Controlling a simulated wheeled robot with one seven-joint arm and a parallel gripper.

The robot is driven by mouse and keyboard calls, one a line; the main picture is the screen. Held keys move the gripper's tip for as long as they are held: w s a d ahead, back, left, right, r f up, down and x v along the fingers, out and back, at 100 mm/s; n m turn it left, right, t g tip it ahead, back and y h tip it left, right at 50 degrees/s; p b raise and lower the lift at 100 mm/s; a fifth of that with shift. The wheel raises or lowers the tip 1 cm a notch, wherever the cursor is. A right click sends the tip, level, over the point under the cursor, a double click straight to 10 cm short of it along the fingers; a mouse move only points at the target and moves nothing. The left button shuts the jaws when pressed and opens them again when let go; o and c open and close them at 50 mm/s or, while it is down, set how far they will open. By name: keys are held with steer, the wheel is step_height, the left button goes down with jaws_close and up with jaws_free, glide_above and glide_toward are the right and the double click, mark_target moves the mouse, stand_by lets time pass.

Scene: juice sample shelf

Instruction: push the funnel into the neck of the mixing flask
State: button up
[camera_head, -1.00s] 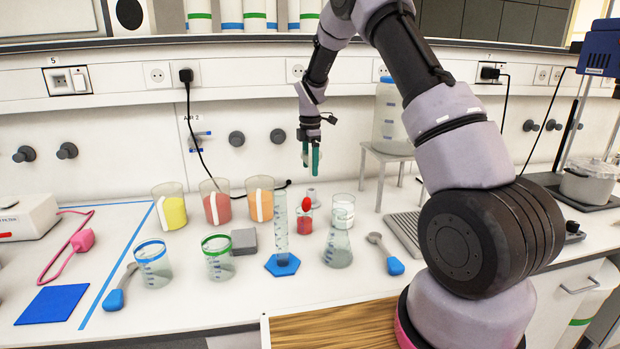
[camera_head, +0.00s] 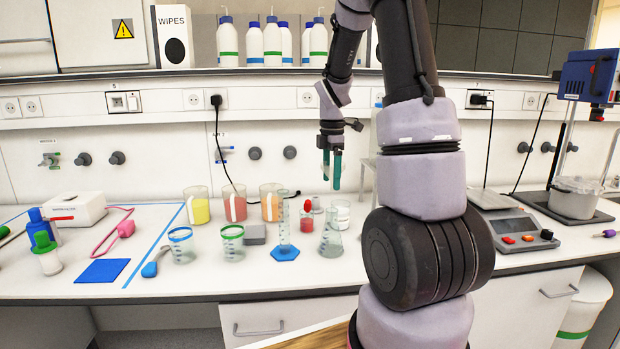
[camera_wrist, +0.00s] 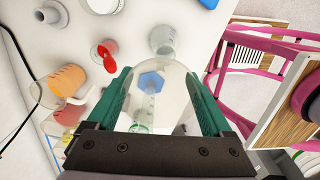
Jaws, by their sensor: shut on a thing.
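The mixing flask (camera_head: 331,243), a clear conical flask, stands upright on the bench right of the measuring cylinder (camera_head: 284,225). In the wrist view the flask (camera_wrist: 162,38) shows beyond my fingertips. My gripper (camera_head: 331,176) hangs above and behind the flask in the head view. In the wrist view its green fingers (camera_wrist: 163,98) are apart, shut on the clear funnel (camera_wrist: 178,92), whose wide round outline spans between them. The funnel is apart from the flask. Its stem is hard to make out, and the funnel is not clear in the head view.
The cylinder's blue base (camera_head: 285,254) is close left of the flask. A red-capped bottle (camera_head: 306,216) and a beaker (camera_head: 341,212) stand behind. Beakers of yellow (camera_head: 197,208), red (camera_head: 235,206) and orange (camera_head: 270,205) stand left. The bench front is mostly clear.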

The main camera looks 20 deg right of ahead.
steer(key=shift+s+a, duration=0.2)
steer(key=shift+s, duration=0.35)
steer(key=shift+f, duration=2.2)
steer(key=shift+f, duration=2.25)
steer(key=o, duration=1.1)
step_height(320, 180, up, 10)
steer(key=shift+w+f, duration=0.1)
steer(key=shift+r, duration=0.55)
